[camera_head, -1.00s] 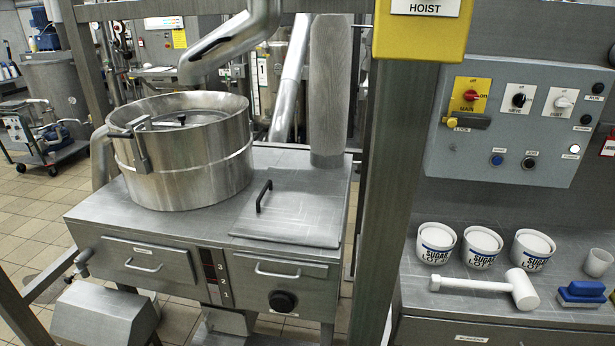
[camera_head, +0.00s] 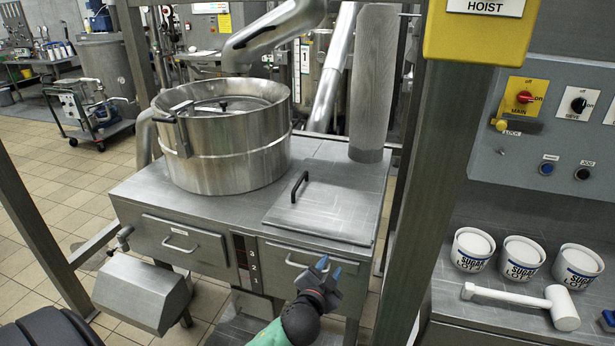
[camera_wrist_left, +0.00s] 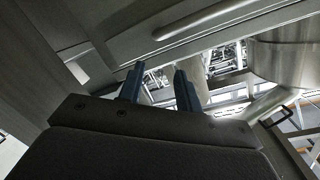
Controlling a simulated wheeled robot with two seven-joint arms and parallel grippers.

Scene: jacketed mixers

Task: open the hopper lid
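The hopper lid (camera_head: 325,212) is a flat square metal plate lying shut on the right part of the machine's steel top. Its black bar handle (camera_head: 299,186) stands up near its left edge. My left gripper (camera_head: 327,267) is open and empty, in front of the machine's front face, lower than the lid and apart from its handle. In the left wrist view, my two blue fingers (camera_wrist_left: 161,85) are spread with nothing between them. My right gripper is in neither view.
A big steel bowl (camera_head: 235,155) stands left of the lid and a mesh column (camera_head: 373,90) behind it. A hoist post (camera_head: 440,200) rises on the right. Sugar tubs (camera_head: 523,257) and a white mallet (camera_head: 520,297) lie on the right bench. A front panel handle (camera_head: 296,262) is near my gripper.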

